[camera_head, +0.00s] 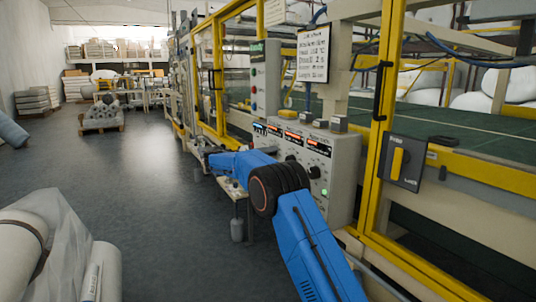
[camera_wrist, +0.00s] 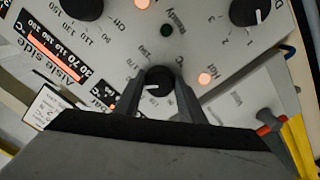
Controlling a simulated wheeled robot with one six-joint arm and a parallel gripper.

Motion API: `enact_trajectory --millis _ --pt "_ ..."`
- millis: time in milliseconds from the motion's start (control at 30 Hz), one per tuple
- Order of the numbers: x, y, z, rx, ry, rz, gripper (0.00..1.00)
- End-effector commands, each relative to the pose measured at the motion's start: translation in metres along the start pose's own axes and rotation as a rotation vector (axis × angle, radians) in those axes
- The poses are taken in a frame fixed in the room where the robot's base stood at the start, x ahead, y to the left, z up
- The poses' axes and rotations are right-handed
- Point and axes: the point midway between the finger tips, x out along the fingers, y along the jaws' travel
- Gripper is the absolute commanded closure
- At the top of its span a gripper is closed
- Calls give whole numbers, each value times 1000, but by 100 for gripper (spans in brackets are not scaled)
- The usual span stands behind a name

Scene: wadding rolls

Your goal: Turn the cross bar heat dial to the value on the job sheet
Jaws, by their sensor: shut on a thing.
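In the wrist view my gripper (camera_wrist: 160,76) is shut on a black round dial (camera_wrist: 159,82), one finger on each side. Its white pointer mark points left, and the scale around it is partly covered by the fingers. A label ending in "bar" and "°C" beside it is partly hidden, so this looks like the cross bar heat dial. The job sheet (camera_head: 313,56) hangs above the control panel (camera_head: 342,165) in the head view; its handwriting is too small to read surely. My gripper is hidden in the head view.
Another dial (camera_wrist: 82,6) by the "Aisle side" display (camera_wrist: 54,54) and a numbered dial (camera_wrist: 248,10) sit close by. A yellow rotary switch (camera_head: 400,163) is on the frame at right.

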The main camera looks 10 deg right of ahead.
Motion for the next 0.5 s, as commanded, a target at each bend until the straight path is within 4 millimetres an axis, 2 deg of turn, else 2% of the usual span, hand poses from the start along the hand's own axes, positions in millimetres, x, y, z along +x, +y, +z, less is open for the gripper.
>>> enact_trajectory --millis 233,267,300,500 --pt "-1 0 0 0 1 -1 86" --pt "-1 -1 0 0 1 -1 56" --pt "-1 0 0 0 1 -1 47" --pt "-1 0 0 1 1 -1 45"
